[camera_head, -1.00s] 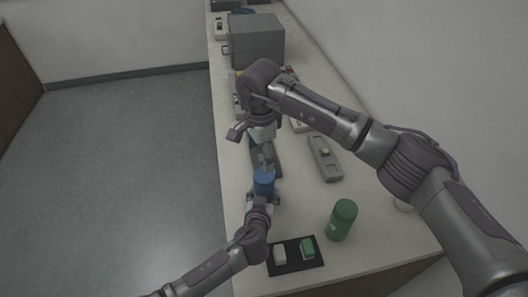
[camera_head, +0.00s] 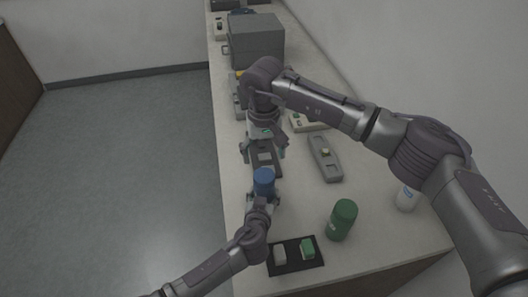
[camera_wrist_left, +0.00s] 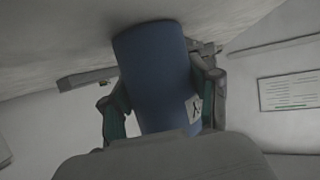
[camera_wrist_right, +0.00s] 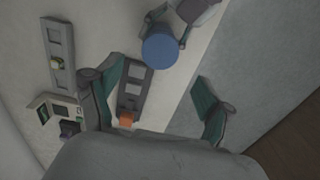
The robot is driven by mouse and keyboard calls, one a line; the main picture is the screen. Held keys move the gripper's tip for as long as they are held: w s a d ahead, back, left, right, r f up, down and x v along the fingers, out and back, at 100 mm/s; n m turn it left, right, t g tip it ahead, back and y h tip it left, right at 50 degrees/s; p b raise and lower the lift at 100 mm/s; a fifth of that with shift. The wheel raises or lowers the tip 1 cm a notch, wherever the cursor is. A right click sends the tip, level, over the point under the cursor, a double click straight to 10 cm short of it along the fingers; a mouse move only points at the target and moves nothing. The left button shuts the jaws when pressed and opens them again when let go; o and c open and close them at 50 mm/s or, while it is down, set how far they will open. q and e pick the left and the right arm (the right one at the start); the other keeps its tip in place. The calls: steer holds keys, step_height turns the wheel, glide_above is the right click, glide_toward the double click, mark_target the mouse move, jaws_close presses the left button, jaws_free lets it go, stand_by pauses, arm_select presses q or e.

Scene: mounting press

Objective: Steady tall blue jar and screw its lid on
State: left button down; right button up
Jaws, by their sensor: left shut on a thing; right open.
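The tall blue jar (camera_head: 264,183) stands upright near the left edge of the bench. My left gripper (camera_head: 263,198) is shut around its side. In the left wrist view the jar (camera_wrist_left: 155,70) sits between both fingers, with a white label low on its side. In the right wrist view its round blue top (camera_wrist_right: 160,50) shows from above; I cannot tell whether this is a lid. My right gripper (camera_head: 265,156) is open and empty, just beyond the jar in the head view. Its fingers (camera_wrist_right: 155,110) are spread wide in the right wrist view. No separate lid can be made out.
A green jar (camera_head: 342,220) stands right of the blue one. A black mat (camera_head: 296,267) holds a white and a green block. A grey device (camera_head: 325,158) and a large grey box (camera_head: 257,42) lie farther back. A white bottle (camera_head: 407,198) stands near the right arm.

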mark_target(264, 175)
steer(key=shift+f, duration=0.1)
steer(key=shift+f, duration=3.9)
